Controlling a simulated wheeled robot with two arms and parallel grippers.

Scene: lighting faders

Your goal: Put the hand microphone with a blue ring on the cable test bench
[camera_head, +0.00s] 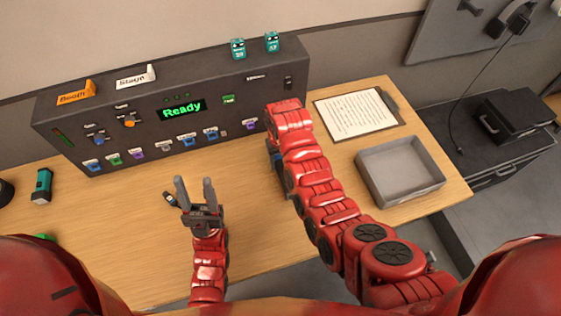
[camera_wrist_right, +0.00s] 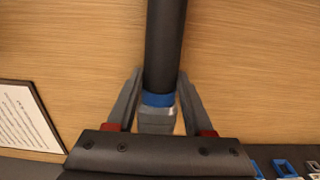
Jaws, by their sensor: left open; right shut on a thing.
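The hand microphone (camera_wrist_right: 166,40), a dark cylinder with a blue ring (camera_wrist_right: 157,99) and a grey end, lies between the fingers of my right gripper (camera_wrist_right: 160,75) in the right wrist view. The gripper is shut on it near the ring. In the head view my right forearm hides most of that gripper and the microphone, in front of the console's right part. My left gripper (camera_head: 195,192) is open and empty over the table, with its fingers pointing toward the console. I cannot tell which surface is the cable test bench.
A dark console (camera_head: 180,105) with a green "Ready" display stands along the wall. A grey tray (camera_head: 400,170) and a clipboard (camera_head: 358,115) are on the table's right part. A teal flashlight (camera_head: 42,185) is at left. A black case (camera_head: 512,115) sits on a dark lower surface at right.

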